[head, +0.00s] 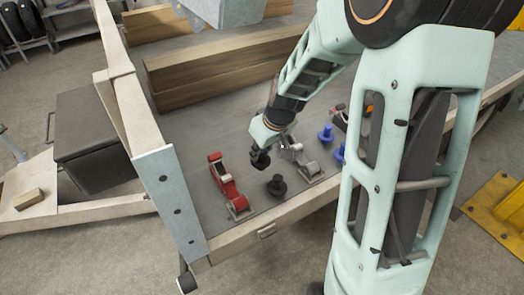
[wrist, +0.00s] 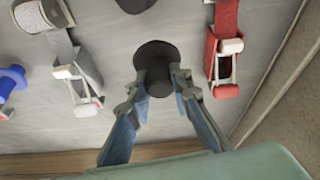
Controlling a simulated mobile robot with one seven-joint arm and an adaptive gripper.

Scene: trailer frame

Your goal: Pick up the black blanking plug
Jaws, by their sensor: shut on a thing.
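A black blanking plug (wrist: 153,54) with a round flange and a short stem is between the fingertips of my gripper (wrist: 161,88) in the wrist view. My gripper is shut on the stem, one finger on each side. In the head view the held plug (head: 260,160) shows as a dark shape below my gripper (head: 262,147). I cannot tell whether its flange touches the deck. A second black plug (head: 276,185) stands on the deck nearer the front edge. It shows partly at the top of the wrist view (wrist: 135,4).
A red ratchet strap (head: 224,183) lies left of the plugs, a grey one (head: 309,167) right. Blue plugs (head: 326,134) stand farther right. Timber beams (head: 215,80) lie behind. A pale rail and metal end plate (head: 172,203) border the deck (head: 190,150) on the left.

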